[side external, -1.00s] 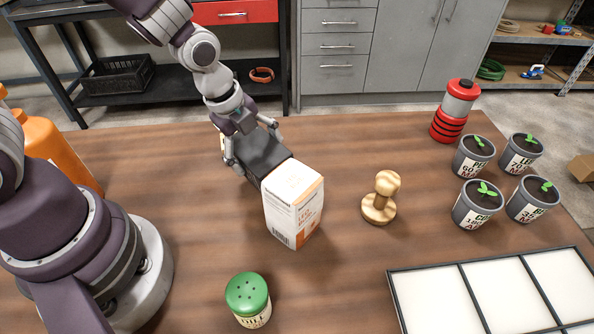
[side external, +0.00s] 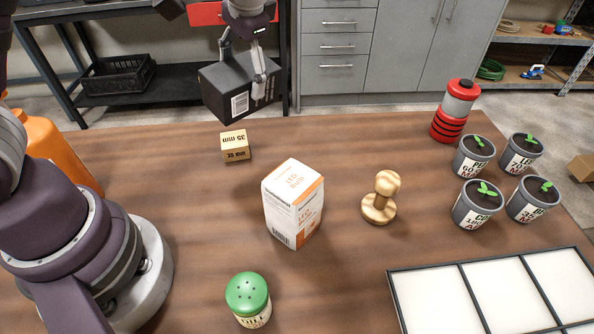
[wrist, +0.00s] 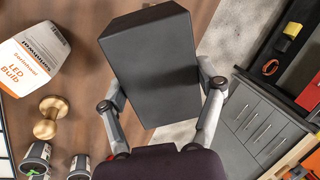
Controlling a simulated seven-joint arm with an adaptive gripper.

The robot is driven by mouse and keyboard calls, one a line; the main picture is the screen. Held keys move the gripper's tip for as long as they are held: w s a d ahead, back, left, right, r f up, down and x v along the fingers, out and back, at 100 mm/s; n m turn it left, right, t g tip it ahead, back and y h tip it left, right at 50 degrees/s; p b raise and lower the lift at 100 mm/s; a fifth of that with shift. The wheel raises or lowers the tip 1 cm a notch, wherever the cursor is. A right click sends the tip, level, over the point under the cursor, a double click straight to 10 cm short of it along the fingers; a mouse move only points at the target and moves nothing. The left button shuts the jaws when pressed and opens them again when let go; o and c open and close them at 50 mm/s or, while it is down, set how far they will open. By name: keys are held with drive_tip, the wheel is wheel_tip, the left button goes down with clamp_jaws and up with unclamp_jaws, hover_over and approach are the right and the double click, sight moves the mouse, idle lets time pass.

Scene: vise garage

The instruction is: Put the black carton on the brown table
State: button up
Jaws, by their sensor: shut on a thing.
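The black carton (side external: 238,95) is held in the air above the far edge of the brown table (side external: 340,155). A white label with a barcode shows on its side. My gripper (side external: 243,75) is shut on it, with one finger on each side. In the wrist view the carton (wrist: 150,65) fills the middle between the two fingers of my gripper (wrist: 160,95). The carton is clear of the tabletop.
A small wooden block (side external: 235,146) lies under and in front of the carton. An LED bulb box (side external: 292,205), a wooden stamp (side external: 380,198), a green-lidded shaker (side external: 248,298), a red jar (side external: 455,110), several plant pots (side external: 478,205) and a white tray (side external: 435,300) stand on the table.

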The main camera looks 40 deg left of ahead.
drive_tip(key=shift+d+r+n, duration=0.25)
drive_tip(key=shift+r+n, duration=0.05)
drive_tip(key=shift+n, duration=0.3)
idle(1.2)
